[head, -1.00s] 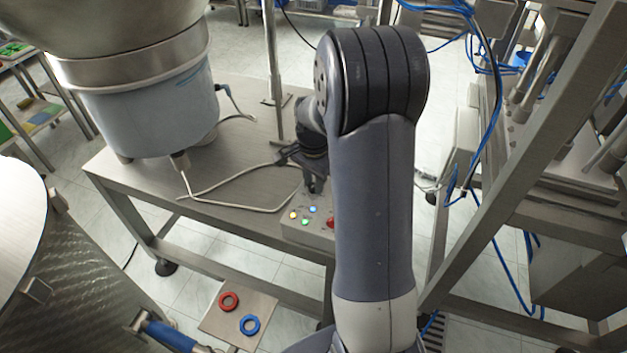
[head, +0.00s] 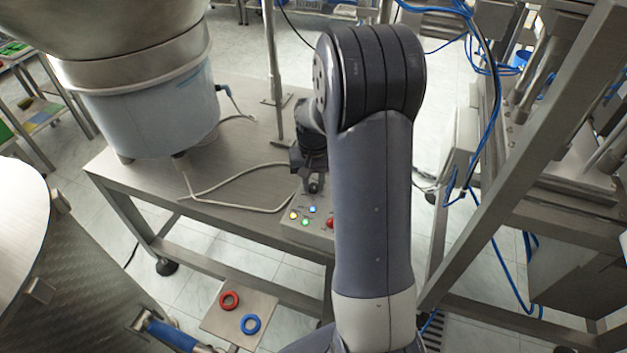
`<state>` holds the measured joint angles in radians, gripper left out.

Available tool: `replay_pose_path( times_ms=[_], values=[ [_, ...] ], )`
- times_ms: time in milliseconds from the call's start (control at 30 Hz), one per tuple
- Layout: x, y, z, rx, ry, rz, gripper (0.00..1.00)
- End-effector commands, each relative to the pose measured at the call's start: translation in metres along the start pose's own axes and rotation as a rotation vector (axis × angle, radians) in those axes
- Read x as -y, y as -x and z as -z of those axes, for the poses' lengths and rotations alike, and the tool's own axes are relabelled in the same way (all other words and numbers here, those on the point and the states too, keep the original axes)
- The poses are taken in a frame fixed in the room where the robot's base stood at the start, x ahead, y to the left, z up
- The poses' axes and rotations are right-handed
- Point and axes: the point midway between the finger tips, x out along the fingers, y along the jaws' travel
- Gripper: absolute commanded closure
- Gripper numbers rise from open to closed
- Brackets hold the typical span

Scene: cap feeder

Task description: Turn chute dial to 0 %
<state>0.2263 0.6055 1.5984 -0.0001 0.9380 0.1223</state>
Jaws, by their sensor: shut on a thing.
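The grey control box (head: 296,229) sits at the front edge of the steel table, with yellow, blue and green lit buttons and a red button on its top. My gripper (head: 314,187) points down over the back part of this box, just behind the lit buttons. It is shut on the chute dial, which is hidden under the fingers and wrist. The dial's scale and pointer cannot be read in this view.
The steel table (head: 130,175) carries a round blue-grey feeder bowl base (head: 160,115) at left and a loose pale cable (head: 235,203). A metal plate with a red ring (head: 229,300) and a blue ring (head: 250,324) lies below. A steel frame (head: 520,165) stands at right.

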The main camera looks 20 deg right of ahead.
Motion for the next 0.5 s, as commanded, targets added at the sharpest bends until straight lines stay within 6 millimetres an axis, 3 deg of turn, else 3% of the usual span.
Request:
replay_pose_path(
  times_ms=[500],
  values=[
    [0.0002,0.0011,0.0007,-0.002,0.489,0.000,0.99]
  ],
)
